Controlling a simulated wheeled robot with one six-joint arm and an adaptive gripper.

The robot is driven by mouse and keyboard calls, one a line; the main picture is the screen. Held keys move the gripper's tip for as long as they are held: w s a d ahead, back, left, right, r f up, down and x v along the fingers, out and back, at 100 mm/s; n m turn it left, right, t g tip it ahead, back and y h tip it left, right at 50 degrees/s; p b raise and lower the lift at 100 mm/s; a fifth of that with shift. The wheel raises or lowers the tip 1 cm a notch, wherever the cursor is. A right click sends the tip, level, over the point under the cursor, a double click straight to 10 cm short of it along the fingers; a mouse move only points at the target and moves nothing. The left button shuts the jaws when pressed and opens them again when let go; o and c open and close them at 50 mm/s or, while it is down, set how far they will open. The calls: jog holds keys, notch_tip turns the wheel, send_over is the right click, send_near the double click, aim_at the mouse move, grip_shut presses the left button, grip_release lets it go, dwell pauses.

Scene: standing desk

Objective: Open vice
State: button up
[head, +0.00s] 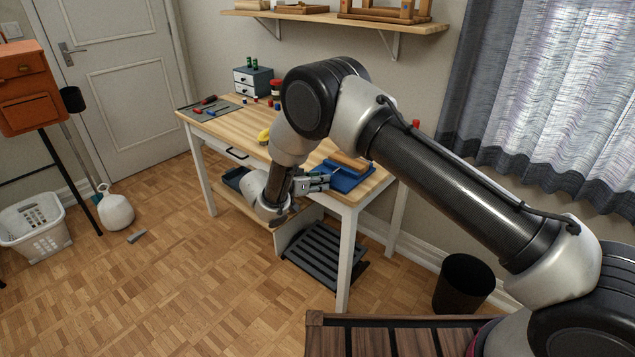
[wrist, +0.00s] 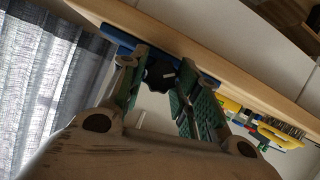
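A blue vice (head: 345,179) sits at the front right edge of the wooden workbench, with a wooden block (head: 350,160) on or in it. My gripper (head: 320,182) is at the bench's front edge, next to the vice. In the wrist view, a blue part of the vice (wrist: 115,40) shows along the bench edge, and a black lobed knob (wrist: 160,73) lies between the green-padded fingers of my gripper (wrist: 160,95). The fingers are apart, with a gap visible beside the knob. In the head view, my gripper hides the knob.
The workbench (head: 250,118) holds a small drawer box (head: 253,81), a mat with tools (head: 208,108) and a yellow item (head: 264,136). A shelf (head: 330,17) hangs above. A dark bin (head: 463,283) stands to the right.

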jog(key=shift+w+a+n+g+h, duration=0.15)
jog(key=shift+n+g+h, duration=0.6)
jog(key=shift+n, duration=0.85)
jog(key=shift+c, duration=0.4)
jog(key=o, duration=1)
jog(key=shift+h, duration=0.25)
jog(key=v, duration=1.2)
jog(key=shift+f, duration=0.1)
